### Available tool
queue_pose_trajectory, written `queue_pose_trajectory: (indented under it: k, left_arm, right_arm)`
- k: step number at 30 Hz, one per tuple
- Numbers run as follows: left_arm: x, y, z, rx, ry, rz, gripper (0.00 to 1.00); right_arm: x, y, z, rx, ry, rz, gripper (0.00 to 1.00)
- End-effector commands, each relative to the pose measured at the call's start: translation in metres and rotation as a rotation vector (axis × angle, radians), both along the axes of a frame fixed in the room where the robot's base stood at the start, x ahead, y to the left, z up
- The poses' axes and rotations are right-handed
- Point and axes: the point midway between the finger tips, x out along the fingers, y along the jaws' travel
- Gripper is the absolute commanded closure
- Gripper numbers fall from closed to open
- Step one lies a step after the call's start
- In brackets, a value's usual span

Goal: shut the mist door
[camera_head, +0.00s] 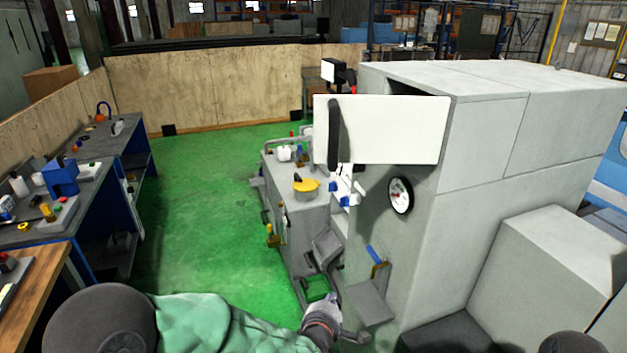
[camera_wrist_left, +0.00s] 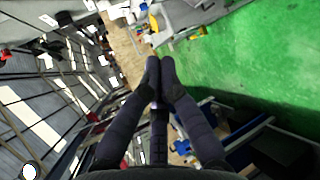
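The mist door appears to be the flat white panel (camera_head: 392,130) with a long dark upright handle (camera_head: 333,134) near its left end. It stands out from the upper part of the grey machine cabinet (camera_head: 475,135), and a dark gap shows behind its top edge. My left gripper (camera_head: 331,302) is at bottom centre in the head view, well below the door and apart from it. In the left wrist view its dark fingers (camera_wrist_left: 159,68) meet at the tips with nothing between them. The door cannot be made out in the wrist view. My right gripper is not in view.
A round dial (camera_head: 400,195) and a blue-handled lever (camera_head: 376,255) are on the cabinet below the door. A lower machine section with a yellow-topped part (camera_head: 306,185) stands to its left. Green floor (camera_head: 205,210) is clear between the machine and the workbench (camera_head: 90,185).

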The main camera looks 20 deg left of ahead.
Motion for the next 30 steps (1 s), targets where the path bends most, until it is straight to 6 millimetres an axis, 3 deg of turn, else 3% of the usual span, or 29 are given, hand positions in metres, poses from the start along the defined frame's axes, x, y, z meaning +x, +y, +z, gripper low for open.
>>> queue_pose_trajectory:
  k: [1,6,12,15,21,26,30]
  left_arm:
    - [0.000,-0.001,0.052,-0.089,-0.066,0.054,1.00]
    - [-0.009,0.003,0.172,-0.429,-0.249,0.228,1.00]
    - [-0.036,0.014,0.288,-0.845,-0.423,0.378,1.00]
    - [-0.048,0.019,0.325,-1.011,-0.477,0.424,1.00]
    - [-0.063,0.027,0.358,-1.196,-0.530,0.474,1.00]
    - [-0.058,0.030,0.362,-1.224,-0.537,0.485,1.00]
    - [-0.041,0.035,0.361,-1.220,-0.537,0.486,1.00]
  right_arm:
    - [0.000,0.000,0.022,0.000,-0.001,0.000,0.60]
    - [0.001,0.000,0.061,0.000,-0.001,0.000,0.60]
    - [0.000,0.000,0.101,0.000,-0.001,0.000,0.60]
    - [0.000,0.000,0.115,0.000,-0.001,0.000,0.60]
    - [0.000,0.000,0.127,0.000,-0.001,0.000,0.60]
    - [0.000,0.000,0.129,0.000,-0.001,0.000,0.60]
    - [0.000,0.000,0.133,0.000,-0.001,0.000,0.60]
